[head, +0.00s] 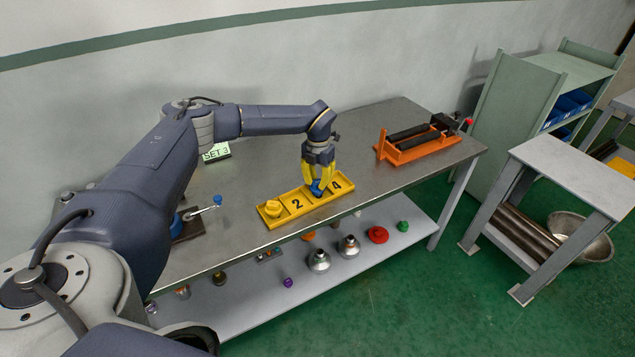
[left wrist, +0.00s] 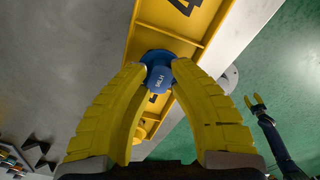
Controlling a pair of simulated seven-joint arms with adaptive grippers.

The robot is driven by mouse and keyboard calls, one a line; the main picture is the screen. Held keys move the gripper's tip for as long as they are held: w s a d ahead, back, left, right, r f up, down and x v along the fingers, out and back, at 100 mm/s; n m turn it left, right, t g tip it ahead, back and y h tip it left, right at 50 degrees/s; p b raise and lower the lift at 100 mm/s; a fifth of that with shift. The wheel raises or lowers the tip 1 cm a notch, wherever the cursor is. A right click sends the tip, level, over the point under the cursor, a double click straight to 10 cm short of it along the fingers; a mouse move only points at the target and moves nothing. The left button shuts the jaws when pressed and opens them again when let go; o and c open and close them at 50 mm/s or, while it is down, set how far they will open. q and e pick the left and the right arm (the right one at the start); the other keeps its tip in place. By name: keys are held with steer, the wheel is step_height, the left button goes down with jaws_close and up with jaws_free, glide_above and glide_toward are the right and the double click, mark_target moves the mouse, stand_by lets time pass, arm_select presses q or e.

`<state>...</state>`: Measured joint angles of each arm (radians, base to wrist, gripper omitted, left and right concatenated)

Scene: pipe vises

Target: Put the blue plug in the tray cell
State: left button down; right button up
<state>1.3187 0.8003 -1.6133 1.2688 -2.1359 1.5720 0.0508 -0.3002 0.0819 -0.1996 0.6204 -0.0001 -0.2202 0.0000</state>
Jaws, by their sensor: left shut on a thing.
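The blue plug (head: 317,188) has a wide flange and a round knob, with lettering on its top in the left wrist view (left wrist: 160,77). My left gripper (head: 318,180) points down with its yellow fingers shut on the plug's knob. The yellow tray (head: 297,206) lies near the table's front edge, with cells marked 2 and 4 visible. The plug is over the cell between those two, whose number is hidden. I cannot tell whether its flange touches the cell floor. A yellow plug (head: 273,207) sits in the leftmost cell. My right gripper (left wrist: 254,101) shows small in the left wrist view, its fingers apart.
An orange pipe vise (head: 415,147) stands at the table's right end. A SET 3 sign (head: 216,152) stands behind, and a blue-knobbed lever device (head: 200,212) is at left. Several plugs and fittings lie on the lower shelf (head: 250,302). The tabletop behind the tray is clear.

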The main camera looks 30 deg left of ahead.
arm_select(q)
steer(key=shift+f, duration=0.25)
steer(key=shift+f, duration=0.1)
steer(key=c, duration=1.2)
jaws_free()
steer(key=shift+o, duration=0.2)
